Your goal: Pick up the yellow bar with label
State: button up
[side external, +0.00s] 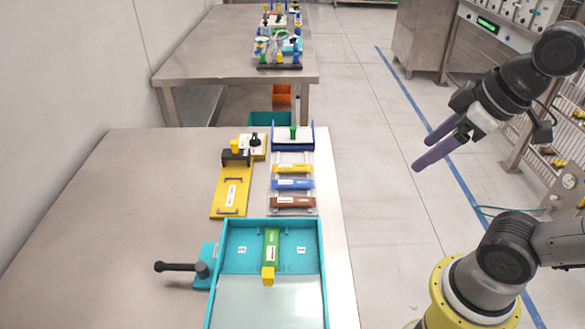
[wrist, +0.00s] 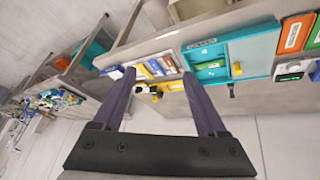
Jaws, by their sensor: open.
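A yellow bar with a white label (side external: 293,168) lies across a clear rack on the table, in line with a blue bar (side external: 292,184) and a brown bar (side external: 292,202). The yellow bar also shows small in the wrist view (wrist: 144,71), between my fingers in the picture but well beyond them. My gripper (side external: 422,153) hangs in the air to the right of the table, far from the bar. Its two purple fingers are apart and empty, and they show in the wrist view too (wrist: 158,78).
A yellow plate with handles and a label (side external: 232,190) lies left of the rack. A blue holder (side external: 293,139) stands behind the rack. A teal tray (side external: 322,262) with a green and yellow bar (side external: 271,250) is in front. The table's left part is clear.

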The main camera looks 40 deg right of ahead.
jog(key=w+r+n, duration=0.2)
jog(key=w+r, duration=0.2)
jog(key=w, duration=0.1)
jog(key=n+g, duration=0.4)
jog(key=g, duration=0.2)
send_over(294, 166)
notch_tip(294, 166, down, 20)
jog(key=shift+s+a+r, duration=0.1)
jog(key=shift+a, duration=0.05)
jog(key=shift+f, duration=3.25)
grip_shut()
